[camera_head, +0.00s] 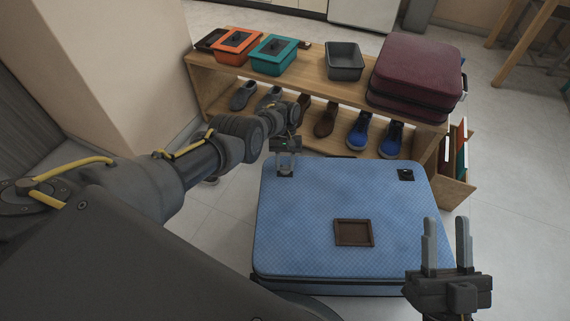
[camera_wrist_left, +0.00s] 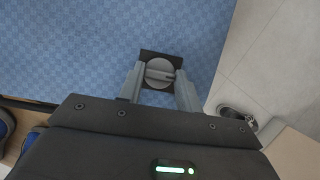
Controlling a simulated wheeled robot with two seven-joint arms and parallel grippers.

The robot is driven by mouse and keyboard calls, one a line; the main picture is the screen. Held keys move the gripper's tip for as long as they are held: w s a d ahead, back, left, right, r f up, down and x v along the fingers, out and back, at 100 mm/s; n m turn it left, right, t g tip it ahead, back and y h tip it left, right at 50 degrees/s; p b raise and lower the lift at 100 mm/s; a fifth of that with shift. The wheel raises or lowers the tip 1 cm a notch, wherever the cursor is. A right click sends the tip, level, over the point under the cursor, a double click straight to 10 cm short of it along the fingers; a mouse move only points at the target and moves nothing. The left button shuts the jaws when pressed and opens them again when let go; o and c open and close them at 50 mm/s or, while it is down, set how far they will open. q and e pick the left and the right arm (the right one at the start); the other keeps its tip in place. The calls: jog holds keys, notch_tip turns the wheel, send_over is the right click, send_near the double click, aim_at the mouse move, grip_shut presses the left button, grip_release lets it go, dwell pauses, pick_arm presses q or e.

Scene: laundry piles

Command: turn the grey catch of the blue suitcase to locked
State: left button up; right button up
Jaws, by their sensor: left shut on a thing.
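The blue suitcase (camera_head: 310,215) lies flat on the floor with a brown framed patch (camera_head: 353,233) on its lid. My left gripper (camera_head: 286,166) is at its far left corner. In the left wrist view, its fingers are shut on the round grey catch (camera_wrist_left: 159,72), which sits on a dark plate (camera_wrist_left: 148,55). A slot or bar on the catch points right in that view. The fingers partly hide its sides. A second dark fitting (camera_head: 405,174) is at the far right corner. My right gripper (camera_head: 447,225) is open and empty above the suitcase's near right corner.
Behind the suitcase stands a low wooden bench (camera_head: 320,90) with shoes below. On it are an orange box (camera_head: 236,47), a teal box (camera_head: 273,55), a grey bin (camera_head: 344,61) and a maroon suitcase (camera_head: 415,75). The floor to the right is clear.

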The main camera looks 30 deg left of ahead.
dwell(0.4)
pick_arm(q)
jog(key=o, duration=1)
jog(key=p+v, duration=0.2)
jog(key=v, duration=0.8)
jog(key=shift+w+r, duration=0.2)
jog(key=shift+r, duration=0.15)
pick_arm(e)
jog(key=a+f+g, duration=0.2)
jog(key=f+g, duration=0.1)
jog(key=shift+n+g+h, duration=0.3)
